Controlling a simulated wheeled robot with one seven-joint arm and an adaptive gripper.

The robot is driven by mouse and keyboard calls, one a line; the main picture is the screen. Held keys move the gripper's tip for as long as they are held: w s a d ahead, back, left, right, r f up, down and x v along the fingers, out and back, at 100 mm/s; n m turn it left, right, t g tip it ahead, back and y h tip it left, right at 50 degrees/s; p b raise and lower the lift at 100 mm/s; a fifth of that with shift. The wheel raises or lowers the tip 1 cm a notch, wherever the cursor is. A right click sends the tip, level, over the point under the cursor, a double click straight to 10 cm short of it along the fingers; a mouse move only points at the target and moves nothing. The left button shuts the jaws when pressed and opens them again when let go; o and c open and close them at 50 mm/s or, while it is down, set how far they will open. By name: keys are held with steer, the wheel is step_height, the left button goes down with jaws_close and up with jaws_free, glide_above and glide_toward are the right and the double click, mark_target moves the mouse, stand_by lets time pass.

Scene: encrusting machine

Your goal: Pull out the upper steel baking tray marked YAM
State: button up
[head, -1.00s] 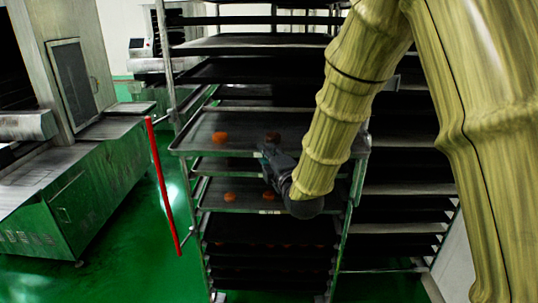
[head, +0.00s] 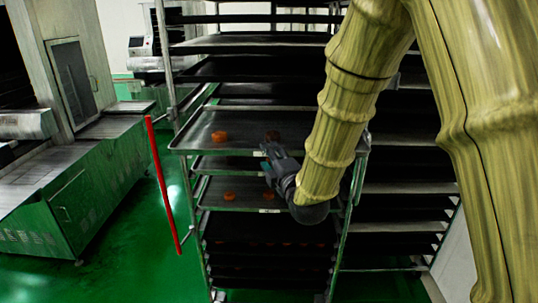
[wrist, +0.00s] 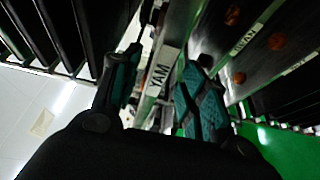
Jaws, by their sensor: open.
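The upper steel tray (head: 202,140) sticks out at the front of the rack, with orange-brown pieces on it. A white label shows on its front edge beside my gripper (head: 266,157). In the wrist view the label marked YAM (wrist: 160,72) shows between the two teal-padded fingers of my gripper (wrist: 160,72). The fingers are open, one on each side of the tray's front edge in that view. I cannot tell whether they touch it. My arm hides the tray's right part in the head view.
A lower tray (head: 245,200) with similar pieces and its own label sits below. The rack (head: 346,215) holds several dark trays. A red bar (head: 163,185) stands at its left. A green machine (head: 75,200) is further left, with open green floor between.

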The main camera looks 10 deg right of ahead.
steer(key=v, duration=0.9)
steer(key=shift+s, duration=0.4)
steer(key=s+d+f+m+g+h, duration=0.1)
steer(key=s+d+f+m+g, duration=0.2)
steer(key=f, duration=0.8)
steer(key=s+d+f+m+g+h, duration=0.1)
steer(key=s+f+m+g, duration=0.3)
steer(key=f, duration=0.7)
steer(key=s+d+f+m+g+h, duration=0.15)
steer(key=s+f+m, duration=0.25)
steer(key=f, duration=0.8)
steer(key=s+d+f+m+g, duration=0.1)
steer(key=s+f+m+g, duration=0.2)
steer(key=s+f, duration=0.3)
steer(key=s+d+f+m+g, duration=0.2)
steer(key=s+f, duration=0.4)
steer(key=s, duration=0.6)
steer(key=s+d+f+m+g, duration=0.2)
steer(key=s+f+m+g, duration=0.2)
steer(key=s, duration=0.5)
step_height(320, 180, down, 2)
steer(key=shift+s+d+f+m+h, duration=0.15)
steer(key=shift+s+d+m+h, duration=0.1)
steer(key=shift+m+h, duration=0.3)
